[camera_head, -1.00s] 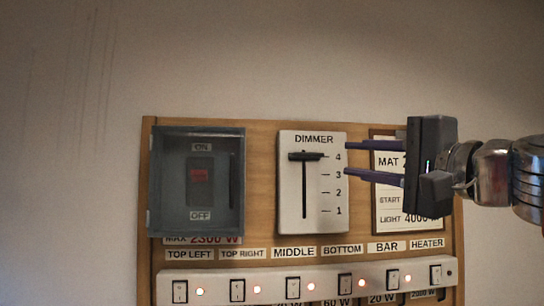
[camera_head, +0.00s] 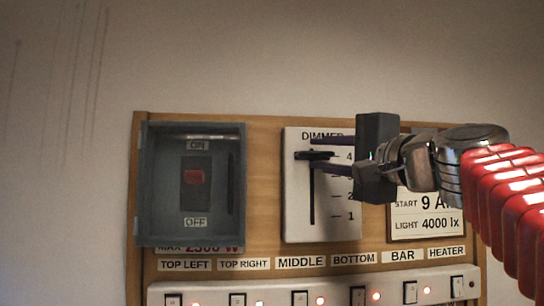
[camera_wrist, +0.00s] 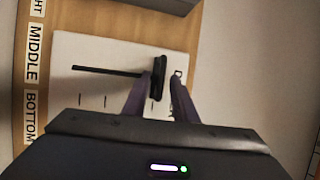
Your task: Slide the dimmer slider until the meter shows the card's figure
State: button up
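The dimmer (camera_head: 334,225) is a white plate with a vertical slot and marks 1 to 4. Its black slider knob (camera_head: 314,155) sits at the top, level with the 4; it also shows in the wrist view (camera_wrist: 159,77). My gripper (camera_head: 326,154) is open, with one finger above and one below the knob's level. In the wrist view (camera_wrist: 158,91) the knob lies between the fingertips, closer to the left finger; contact cannot be told. The card (camera_head: 427,222) reads START 9 A(M) and LIGHT 4000 lx; its top is hidden behind my arm. No meter is in view.
A grey switch box (camera_head: 150,190) with a red switch and ON/OFF labels stands left of the dimmer on the wooden board (camera_head: 264,180). The wall above is bare.

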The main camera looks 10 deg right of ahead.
jog(key=shift+c, duration=0.6)
jog(key=shift+a, duration=0.1)
jog(key=c, duration=0.4)
jog(key=shift+r, duration=0.1)
grip_shut()
